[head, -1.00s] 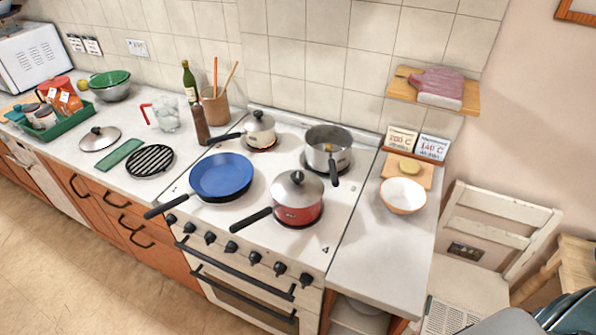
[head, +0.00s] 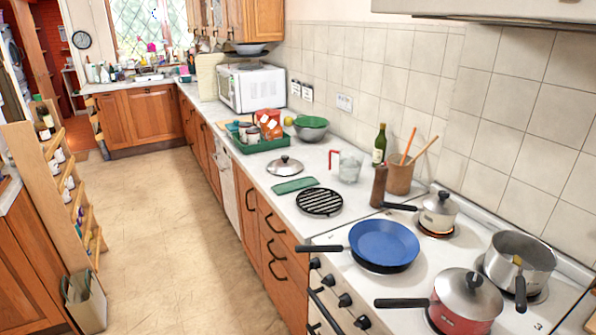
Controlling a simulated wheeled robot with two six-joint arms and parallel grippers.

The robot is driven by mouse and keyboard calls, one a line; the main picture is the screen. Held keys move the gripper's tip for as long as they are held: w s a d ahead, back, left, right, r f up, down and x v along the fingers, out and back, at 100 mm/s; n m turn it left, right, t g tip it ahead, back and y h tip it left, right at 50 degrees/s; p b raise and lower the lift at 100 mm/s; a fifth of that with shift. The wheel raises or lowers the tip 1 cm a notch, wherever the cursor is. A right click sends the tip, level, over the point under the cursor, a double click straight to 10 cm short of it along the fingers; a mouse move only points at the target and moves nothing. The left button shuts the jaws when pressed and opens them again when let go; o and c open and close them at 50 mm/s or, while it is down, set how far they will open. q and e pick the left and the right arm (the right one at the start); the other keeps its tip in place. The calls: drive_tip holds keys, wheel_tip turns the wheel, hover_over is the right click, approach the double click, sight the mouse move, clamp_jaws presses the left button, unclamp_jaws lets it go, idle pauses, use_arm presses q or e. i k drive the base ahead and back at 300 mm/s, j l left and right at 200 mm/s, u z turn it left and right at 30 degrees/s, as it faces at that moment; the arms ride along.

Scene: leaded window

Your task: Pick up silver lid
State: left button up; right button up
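A silver lid (head: 285,166) with a dark knob lies on the white counter, left of the stove, in the head view. It lies beyond a flat green item (head: 294,185) and a round black grate (head: 320,201). Another silver lid (head: 468,293) sits on the red pot (head: 466,321) at the front of the stove. The small pale saucepan (head: 438,215) at the back of the stove also has a lid on. Neither of my grippers is in view.
A green tray (head: 262,147) with several items stands behind the lid, and a glass jug (head: 348,165) to its right. A blue pan (head: 383,243) and an open pot (head: 518,262) are on the stove.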

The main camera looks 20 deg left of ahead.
sight(285, 166)
drive_tip(key=i+j+z, duration=0.1)
drive_tip(key=z, duration=0.3)
drive_tip(key=j+z, duration=0.3)
drive_tip(key=z, duration=0.15)
drive_tip(key=i+j+z, duration=0.3)
drive_tip(key=j, duration=0.95)
drive_tip(key=j+z, duration=0.35)
drive_tip(key=j, duration=0.9)
drive_tip(key=i+j, duration=0.1)
drive_tip(key=j, duration=0.3)
drive_tip(key=i+j, duration=0.1)
drive_tip(key=j, duration=0.25)
drive_tip(key=i+j, duration=0.1)
drive_tip(key=j, duration=0.65)
drive_tip(key=i, duration=0.05)
